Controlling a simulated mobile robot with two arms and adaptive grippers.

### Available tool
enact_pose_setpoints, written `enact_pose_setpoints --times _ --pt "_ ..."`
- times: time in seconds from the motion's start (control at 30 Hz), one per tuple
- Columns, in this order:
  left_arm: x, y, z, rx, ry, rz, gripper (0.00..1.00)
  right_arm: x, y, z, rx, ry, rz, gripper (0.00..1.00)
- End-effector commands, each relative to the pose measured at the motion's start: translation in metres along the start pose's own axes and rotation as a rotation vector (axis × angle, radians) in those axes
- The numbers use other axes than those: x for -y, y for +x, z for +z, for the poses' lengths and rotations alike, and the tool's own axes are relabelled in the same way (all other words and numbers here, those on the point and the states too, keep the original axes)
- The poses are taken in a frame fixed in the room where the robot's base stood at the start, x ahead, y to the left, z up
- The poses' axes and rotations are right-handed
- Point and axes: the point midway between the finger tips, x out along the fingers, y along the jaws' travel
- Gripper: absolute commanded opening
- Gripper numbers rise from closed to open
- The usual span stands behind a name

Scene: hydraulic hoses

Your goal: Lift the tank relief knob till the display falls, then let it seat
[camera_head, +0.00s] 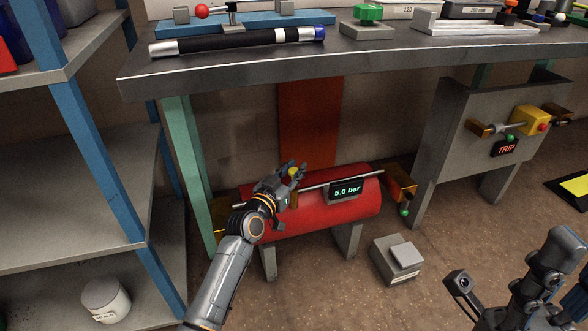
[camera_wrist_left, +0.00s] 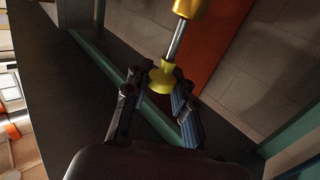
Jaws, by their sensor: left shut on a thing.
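The red tank (camera_head: 325,222) stands on grey legs under the bench. Its display (camera_head: 347,189) reads 5.0 bar in green. The yellow relief knob (camera_head: 293,172) is at the top of the tank, left of the display. My left gripper (camera_head: 291,177) reaches it from the lower left. In the left wrist view the flared yellow knob (camera_wrist_left: 161,78) is between the fingertips of my left gripper (camera_wrist_left: 158,82), which is shut on it. A bare steel stem (camera_wrist_left: 177,40) joins the knob to a yellow-gold body (camera_wrist_left: 191,7).
A gold block with a green ball (camera_head: 402,190) sits at the tank's right end. A grey box (camera_head: 397,262) lies on the floor to its right. The bench (camera_head: 350,62) overhangs the tank. Blue-post shelving (camera_head: 80,120) stands left. A TRIP panel (camera_head: 503,148) stands right.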

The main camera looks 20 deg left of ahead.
Motion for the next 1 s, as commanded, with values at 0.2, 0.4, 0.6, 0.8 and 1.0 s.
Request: enact_pose_setpoints --times 0.2,0.4,0.6,0.8,1.0 --pt "0.0 0.0 -0.002 -0.004 0.0 0.0 0.49 0.0 0.0 0.0 0.0 0.0 -0.001 0.4" --pt "0.0 0.0 -0.001 -0.003 0.0 0.0 0.5 0.0 0.0 0.0 0.0 0.0 -0.001 0.4" --pt "0.0 -0.005 -0.001 -0.003 0.0 0.0 0.5 0.0 0.0 0.001 0.001 0.0 0.0 0.4" --pt "0.0 -0.036 0.001 -0.001 0.002 -0.001 0.5 0.0 0.0 0.001 0.001 0.0 0.0 0.4" --pt "0.0 -0.08 0.001 0.0 0.002 -0.001 0.5 0.0 0.0 0.001 0.0 0.0 0.0 0.4"
